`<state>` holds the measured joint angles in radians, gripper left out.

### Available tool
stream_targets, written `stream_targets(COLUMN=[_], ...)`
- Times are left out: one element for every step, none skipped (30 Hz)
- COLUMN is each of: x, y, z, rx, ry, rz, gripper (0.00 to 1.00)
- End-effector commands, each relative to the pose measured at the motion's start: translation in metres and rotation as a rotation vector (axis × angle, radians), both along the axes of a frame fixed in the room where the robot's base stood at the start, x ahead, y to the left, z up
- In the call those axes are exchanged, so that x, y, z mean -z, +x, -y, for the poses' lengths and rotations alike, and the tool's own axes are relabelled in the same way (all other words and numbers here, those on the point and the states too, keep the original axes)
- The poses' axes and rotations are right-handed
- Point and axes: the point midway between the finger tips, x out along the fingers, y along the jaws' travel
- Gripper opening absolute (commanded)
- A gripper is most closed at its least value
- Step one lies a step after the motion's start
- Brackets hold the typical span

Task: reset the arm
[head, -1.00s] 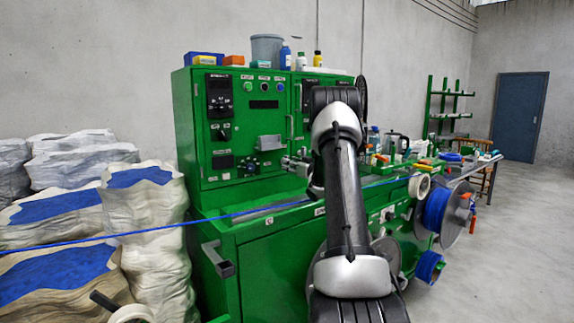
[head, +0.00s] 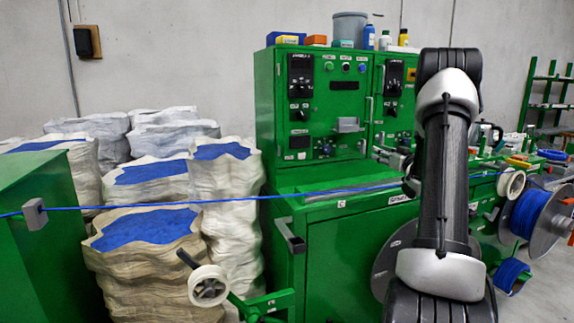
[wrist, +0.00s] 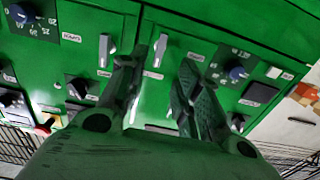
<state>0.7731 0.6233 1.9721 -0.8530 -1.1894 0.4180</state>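My arm (head: 440,180) stands folded upright in the right half of the head view, in front of the green machine (head: 345,240). My gripper itself is hidden in that view. In the wrist view my gripper (wrist: 157,85) shows two dark fingers spread apart, with nothing seen between them. Beyond the fingers is a green panel (wrist: 165,25) with knobs, labels and two light handles. The blue cable (head: 265,196) runs straight and taut across the head view, from a grey block at the left to the machine, passing behind my arm.
Tall wrapped stacks with blue tops (head: 150,226) stand left of the machine. A green cabinet (head: 45,260) fills the left edge. A white roller (head: 208,286) sits at the lower front. Blue cable reels (head: 530,214) are at the right. Bottles and boxes stand on the machine.

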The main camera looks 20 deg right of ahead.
Motion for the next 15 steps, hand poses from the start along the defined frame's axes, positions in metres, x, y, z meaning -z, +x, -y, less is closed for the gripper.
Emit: stream_targets(x=[0.000,-0.001,-0.003,-0.006,-0.010,-0.017,-0.023,-0.031,-0.043,-0.052,-0.060,-0.072,-0.079,-0.084,-0.091], y=[0.000,0.000,0.001,0.002,0.003,0.004,0.005,0.006,0.005,0.003,0.000,-0.007,-0.015,-0.023,-0.036], z=[0.000,0.000,-0.002,-0.004,-0.006,-0.012,-0.018,-0.024,-0.035,-0.044,-0.054,-0.068,-0.079,-0.090,-0.106], rx=[0.000,0.000,0.003,0.007,0.014,0.026,0.039,0.056,0.081,0.102,0.123,0.152,0.174,0.193,0.216], ry=[0.000,-0.001,-0.004,-0.009,-0.015,-0.028,-0.039,-0.051,-0.069,-0.083,-0.094,-0.107,-0.114,-0.120,-0.124], rz=[0.000,-0.001,-0.004,-0.009,-0.018,-0.036,-0.056,-0.077,-0.112,-0.143,-0.177,-0.222,-0.259,-0.297,-0.345], gripper=[0.33,0.33,0.33,0.33,0.33,0.33,0.33,0.33,0.33,0.33,0.33,0.33,0.33,0.33,0.33])
